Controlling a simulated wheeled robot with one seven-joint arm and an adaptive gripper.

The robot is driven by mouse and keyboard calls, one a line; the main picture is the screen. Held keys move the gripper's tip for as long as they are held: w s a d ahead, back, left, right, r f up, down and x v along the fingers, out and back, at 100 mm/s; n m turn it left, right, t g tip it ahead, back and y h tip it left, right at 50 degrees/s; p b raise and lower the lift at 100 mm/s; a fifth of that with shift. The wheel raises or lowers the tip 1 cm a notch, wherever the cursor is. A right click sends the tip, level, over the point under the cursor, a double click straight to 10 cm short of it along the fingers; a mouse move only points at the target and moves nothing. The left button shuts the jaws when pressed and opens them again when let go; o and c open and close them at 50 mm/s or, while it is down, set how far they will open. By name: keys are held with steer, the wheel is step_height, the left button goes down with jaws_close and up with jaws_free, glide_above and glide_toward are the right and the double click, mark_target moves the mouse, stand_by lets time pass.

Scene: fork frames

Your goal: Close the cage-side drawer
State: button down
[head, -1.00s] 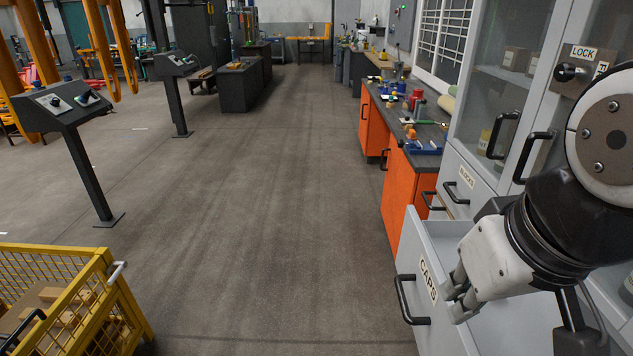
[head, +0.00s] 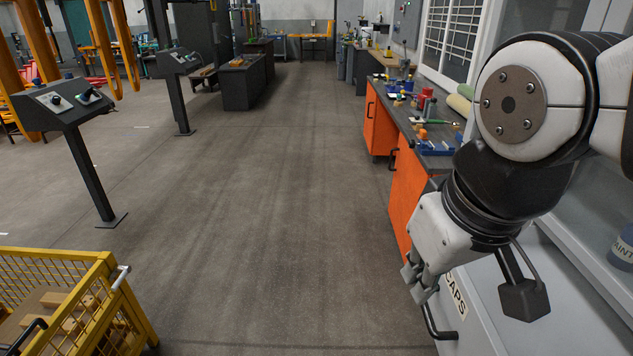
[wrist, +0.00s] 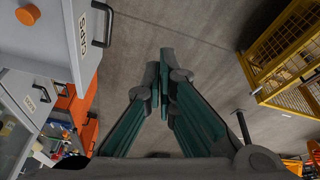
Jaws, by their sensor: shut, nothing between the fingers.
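The pale grey drawer labelled CAPS (head: 457,297) stands open at the lower right of the head view, partly hidden by my arm. Its black bar handle (head: 432,322) is on its front. The wrist view shows the open drawer (wrist: 62,62) at upper left, with its handle (wrist: 102,24) and an orange round thing (wrist: 28,14) inside. My gripper (head: 417,286) is shut and empty. In the head view its fingertips overlap the picture just above and left of the handle. In the wrist view the fingers (wrist: 163,62) are apart from the handle, over floor.
A yellow mesh cage (head: 105,290) with blocks inside stands at lower left. Orange workbench cabinets (head: 408,190) with tools on top run beyond the drawer. A grey glass-fronted cabinet is behind my arm. The floor (head: 260,230) between cage and drawer is clear.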

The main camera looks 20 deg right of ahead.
mark_target(513, 250)
steer(key=w+d+f+n+g+h+b, duration=0.3)
steer(key=w+f+n+h+b, duration=0.25)
steer(key=w+f, duration=0.5)
steer(key=w+d+f+n+g+h+b, duration=0.35)
steer(key=w+f+h+b, duration=0.25)
steer(key=w+f, duration=0.4)
steer(key=w+d+f+n+g+h+b, duration=0.2)
steer(key=w+f+n+h+b, duration=0.35)
steer(key=w+f, duration=0.5)
steer(key=w+r+b+x, duration=0.1)
steer(key=b+x, duration=0.1)
steer(key=x, duration=1.1)
steer(key=shift+d+r, duration=0.2)
steer(key=shift+d, duration=0.15)
steer(key=shift+d, duration=0.1)
steer(key=p+x, duration=0.5)
steer(key=x, duration=2.3)
steer(key=shift+s+d+f, duration=0.1)
steer(key=shift+f, duration=0.05)
steer(key=p+v, duration=0.1)
steer(key=v, duration=1.3)
steer(key=shift+p, duration=0.4)
